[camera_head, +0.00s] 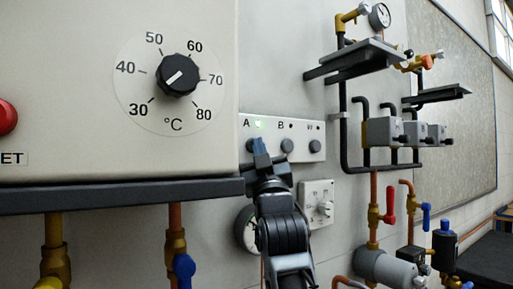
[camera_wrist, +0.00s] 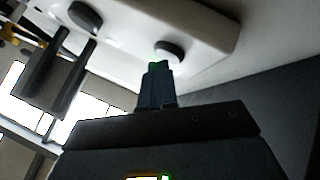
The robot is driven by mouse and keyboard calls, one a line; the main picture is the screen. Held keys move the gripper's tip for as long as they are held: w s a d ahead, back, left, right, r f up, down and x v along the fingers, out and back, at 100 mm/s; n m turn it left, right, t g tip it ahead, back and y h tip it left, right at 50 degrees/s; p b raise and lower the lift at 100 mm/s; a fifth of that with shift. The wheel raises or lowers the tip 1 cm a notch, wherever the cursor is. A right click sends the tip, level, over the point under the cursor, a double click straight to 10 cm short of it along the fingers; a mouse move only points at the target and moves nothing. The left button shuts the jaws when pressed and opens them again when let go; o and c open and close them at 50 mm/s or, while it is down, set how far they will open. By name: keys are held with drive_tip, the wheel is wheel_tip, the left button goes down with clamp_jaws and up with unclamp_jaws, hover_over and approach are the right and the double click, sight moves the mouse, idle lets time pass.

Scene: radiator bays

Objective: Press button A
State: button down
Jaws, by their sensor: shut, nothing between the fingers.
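The light button panel (camera_head: 304,129) on the wall has round dark buttons under the labels A, B and a third I cannot read clearly. A small green light glows beside the letter A. Button A (camera_head: 250,146) is partly hidden behind my gripper (camera_head: 259,146), which is shut and empty with its blue-grey fingertips at that button. In the wrist view, my fingertips (camera_wrist: 154,68) lie close beside a round dark button (camera_wrist: 172,50), apparently button A. I cannot tell whether they touch it. Button B (camera_head: 287,146) is just to the right.
A large box with a temperature knob (camera_head: 178,75) and a red button (camera_head: 6,117) juts out on the left, above a dark ledge (camera_head: 120,194). A white dial switch (camera_head: 318,204) and a round gauge (camera_head: 246,230) sit below the panel. Pipes and valves stand right.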

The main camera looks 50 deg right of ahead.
drive_tip(key=shift+s+a+f, duration=0.1)
drive_tip(key=shift+s, duration=0.35)
drive_tip(key=shift+s+a+p, duration=0.15)
drive_tip(key=shift+s+a, duration=0.1)
drive_tip(key=shift+s, duration=0.7)
drive_tip(key=shift+s+a+p, duration=0.1)
drive_tip(key=shift+s+a, duration=0.2)
drive_tip(key=shift+s, duration=0.6)
drive_tip(key=shift+s+a+p, duration=0.15)
drive_tip(key=shift+s+a, duration=0.1)
drive_tip(key=shift+s, duration=0.7)
